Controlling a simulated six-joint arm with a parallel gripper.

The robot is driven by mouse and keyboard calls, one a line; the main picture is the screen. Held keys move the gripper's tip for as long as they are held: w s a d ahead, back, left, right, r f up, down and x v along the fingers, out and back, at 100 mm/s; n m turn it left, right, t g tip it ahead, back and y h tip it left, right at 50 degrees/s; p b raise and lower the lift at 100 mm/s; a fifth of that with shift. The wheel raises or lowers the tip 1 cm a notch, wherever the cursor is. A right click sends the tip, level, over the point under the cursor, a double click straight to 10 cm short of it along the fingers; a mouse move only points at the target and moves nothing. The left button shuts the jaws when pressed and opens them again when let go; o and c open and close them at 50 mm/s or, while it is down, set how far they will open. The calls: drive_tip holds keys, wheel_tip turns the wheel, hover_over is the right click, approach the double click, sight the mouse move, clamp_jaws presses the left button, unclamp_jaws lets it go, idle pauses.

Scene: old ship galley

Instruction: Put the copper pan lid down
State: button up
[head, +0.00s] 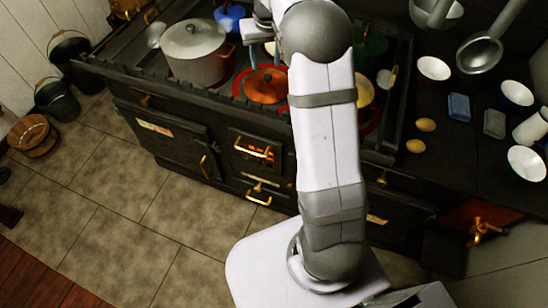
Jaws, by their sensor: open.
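The copper pan lid (265,88) is orange-brown and round. It lies roughly level on the stove top, inside a red ring, with its knob side up. I cannot tell whether a pan is under it. My gripper (256,38) is just above and behind the lid, at the upper middle of the head view.
A large grey lidded pot (196,55) stands left of the lid, and a blue pot (229,16) behind. A green pot (370,48) and a yellow dish (364,90) are right of my arm. Eggs (425,125), bowls (526,163) and a hanging ladle (480,54) are farther right.

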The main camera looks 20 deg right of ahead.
drive_tip(key=s+a+f+g, duration=0.1)
drive_tip(key=s+a+f, duration=0.1)
drive_tip(key=s, duration=0.8)
drive_tip(key=s+a+f+n+g, duration=0.1)
drive_tip(key=s+a, duration=0.4)
drive_tip(key=s, duration=0.6)
drive_tip(key=s+a+f+n, duration=0.1)
drive_tip(key=s+a+f, duration=0.2)
drive_tip(key=s, duration=0.8)
drive_tip(key=shift+a+g, duration=0.4)
drive_tip(key=shift+a, duration=0.2)
drive_tip(key=shift+f, duration=0.15)
